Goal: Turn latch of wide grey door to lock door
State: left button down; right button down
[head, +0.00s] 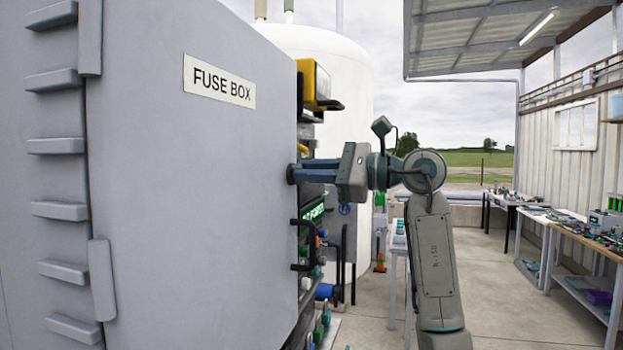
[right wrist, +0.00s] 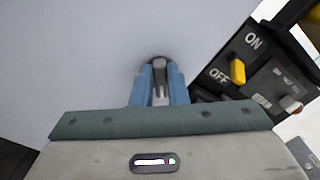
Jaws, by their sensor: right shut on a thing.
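The wide grey door with the "FUSE BOX" label (head: 180,150) fills the left of the head view; I cannot tell there whether it is fully closed. My right gripper (head: 297,173) reaches in from the right, with its fingers level at the door's right edge. In the right wrist view the pale grey door face (right wrist: 70,60) lies ahead. My right gripper (right wrist: 160,82) is shut on the small grey latch (right wrist: 159,66), which sits between the two blue fingers. The fingers partly hide the latch, so its turn angle is unclear. My left gripper is in neither view.
A black switch panel with a yellow ON/OFF switch (right wrist: 238,72) lies close right of my right gripper. A yellow box (head: 313,84) and black handles (head: 303,245) stick out beyond the door edge. A white tank (head: 345,60) stands behind. Workbenches (head: 565,230) line the right wall.

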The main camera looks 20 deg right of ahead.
jog(key=n+b, duration=0.1)
jog(key=n, duration=0.2)
jog(key=n+b, duration=0.1)
jog(key=n, duration=0.3)
jog(key=f+n+b, duration=0.1)
jog(key=n, duration=0.2)
jog(key=shift+s+a, duration=0.15)
jog(key=shift+s, duration=0.05)
jog(key=shift+n, duration=0.4)
jog(key=c, duration=1.4)
grip_release()
jog(key=shift+c, duration=0.2)
jog(key=b+v, duration=0.4)
jog(key=v, duration=0.7)
